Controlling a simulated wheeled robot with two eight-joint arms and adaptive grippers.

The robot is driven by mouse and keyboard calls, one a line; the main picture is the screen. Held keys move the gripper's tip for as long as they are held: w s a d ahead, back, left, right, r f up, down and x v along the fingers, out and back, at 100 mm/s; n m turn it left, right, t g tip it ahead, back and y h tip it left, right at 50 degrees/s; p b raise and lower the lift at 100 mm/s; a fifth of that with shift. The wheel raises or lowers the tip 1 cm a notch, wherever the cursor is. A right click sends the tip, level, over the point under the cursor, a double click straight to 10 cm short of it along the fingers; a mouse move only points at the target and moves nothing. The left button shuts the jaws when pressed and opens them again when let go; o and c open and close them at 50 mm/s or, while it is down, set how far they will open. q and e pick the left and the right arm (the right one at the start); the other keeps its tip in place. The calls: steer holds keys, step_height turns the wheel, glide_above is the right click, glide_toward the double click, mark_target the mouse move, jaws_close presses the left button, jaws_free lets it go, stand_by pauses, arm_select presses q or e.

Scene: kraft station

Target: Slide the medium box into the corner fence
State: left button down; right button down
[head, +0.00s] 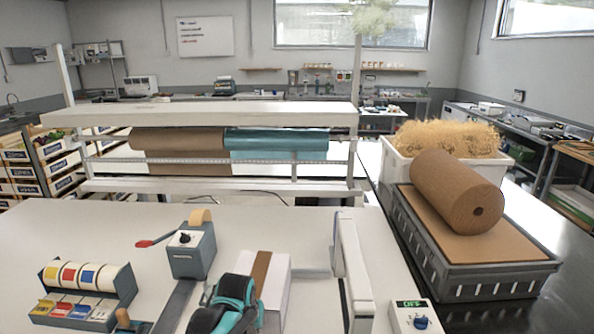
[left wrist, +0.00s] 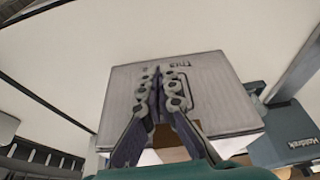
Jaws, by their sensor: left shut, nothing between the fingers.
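The medium box (head: 280,284) is white with a brown tape strip on top and stands upright on the white bench. In the left wrist view its printed grey-looking side (left wrist: 210,85) fills the middle. The corner fence (head: 350,262) is a pale rail just right of the box, with a low bar running from it toward the box. My left gripper (head: 238,290) is at the box's left side; its closed fingers show in front of the box in the left wrist view (left wrist: 163,88). I cannot tell whether they touch it. My right gripper is not in view.
A grey tape dispenser (head: 192,250) with a red-ended lever stands left of the box. A label roll holder (head: 85,290) is at the left. A grey crate (head: 475,278) carries a brown roll.

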arm_select(q)
steer(key=shift+w, duration=0.15)
steer(key=shift+w, duration=0.4)
steer(key=shift+a, duration=0.1)
steer(key=shift+s+a, duration=0.15)
steer(key=shift+a, duration=0.35)
steer(key=shift+a, duration=0.15)
steer(key=shift+a, duration=0.6)
steer(key=shift+w+a, duration=0.15)
steer(key=shift+w, duration=0.05)
